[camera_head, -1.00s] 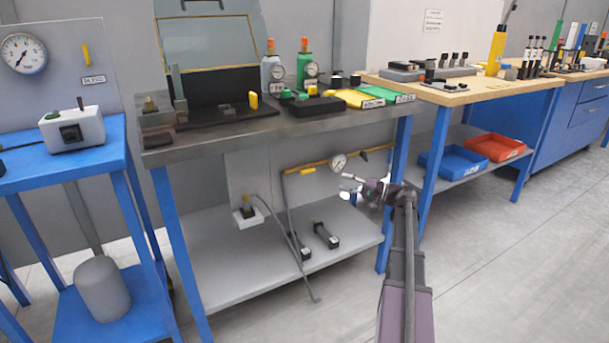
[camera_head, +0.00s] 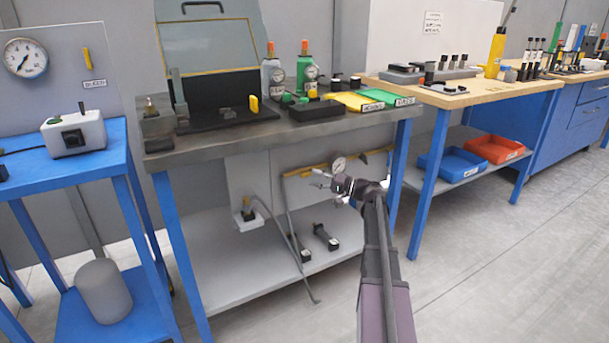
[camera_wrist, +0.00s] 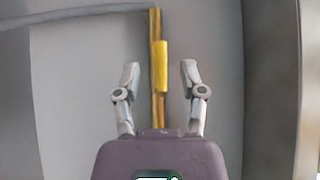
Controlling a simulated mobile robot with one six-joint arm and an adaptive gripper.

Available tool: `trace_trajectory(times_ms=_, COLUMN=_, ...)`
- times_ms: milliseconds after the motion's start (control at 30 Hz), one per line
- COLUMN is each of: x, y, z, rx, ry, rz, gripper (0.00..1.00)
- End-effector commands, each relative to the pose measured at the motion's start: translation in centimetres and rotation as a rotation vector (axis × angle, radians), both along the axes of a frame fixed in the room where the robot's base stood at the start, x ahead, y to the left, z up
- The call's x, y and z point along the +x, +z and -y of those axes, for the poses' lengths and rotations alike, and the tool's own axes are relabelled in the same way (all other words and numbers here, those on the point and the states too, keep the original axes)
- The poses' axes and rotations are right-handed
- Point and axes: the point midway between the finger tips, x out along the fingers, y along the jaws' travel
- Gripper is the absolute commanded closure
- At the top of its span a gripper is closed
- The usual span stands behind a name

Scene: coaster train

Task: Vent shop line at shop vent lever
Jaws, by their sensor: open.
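A yellow pipe (camera_head: 292,174) runs along the panel under the dark-topped bench. In the wrist view the yellow pipe (camera_wrist: 155,22) carries a thicker yellow lever (camera_wrist: 161,66), lying along it. Which lever this is cannot be read from a label. My gripper (camera_head: 321,178) is under the bench top in front of the panel, close to the pipe. In the wrist view my gripper (camera_wrist: 159,72) is open, with the lever in line between its two fingers, and no contact shows. In the head view the lever is hard to make out behind my gripper.
A round gauge (camera_head: 339,165) sits on the line just above my wrist. A grey hose (camera_head: 270,215) hangs to the lower shelf (camera_head: 240,280), where two small dark items lie. The blue bench leg (camera_head: 398,160) stands right of my arm.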

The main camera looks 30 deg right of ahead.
Motion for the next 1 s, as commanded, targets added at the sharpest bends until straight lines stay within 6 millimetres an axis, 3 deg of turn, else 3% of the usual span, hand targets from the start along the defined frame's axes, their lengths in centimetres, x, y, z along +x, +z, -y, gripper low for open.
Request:
trace_trajectory(times_ms=300, x=2.3, y=0.5, z=-2.5, rx=0.0, ry=0.001, rz=0.0, gripper=0.47)
trace_trajectory(times_ms=733, x=2.7, y=0.5, z=-2.9, rx=0.0, ry=0.0, rz=0.0, gripper=0.47)
trace_trajectory(times_ms=767, x=2.7, y=0.5, z=-2.9, rx=0.0, ry=0.0, rz=0.0, gripper=0.53)
trace_trajectory(times_ms=900, x=2.7, y=0.6, z=-2.9, rx=0.0, ry=0.0, rz=0.0, gripper=0.94)
trace_trajectory(times_ms=933, x=2.7, y=0.6, z=-2.9, rx=0.0, ry=0.0, rz=0.0, gripper=1.0)
trace_trajectory(times_ms=1000, x=2.7, y=0.5, z=-2.9, rx=0.0, ry=0.0, rz=0.0, gripper=1.0)
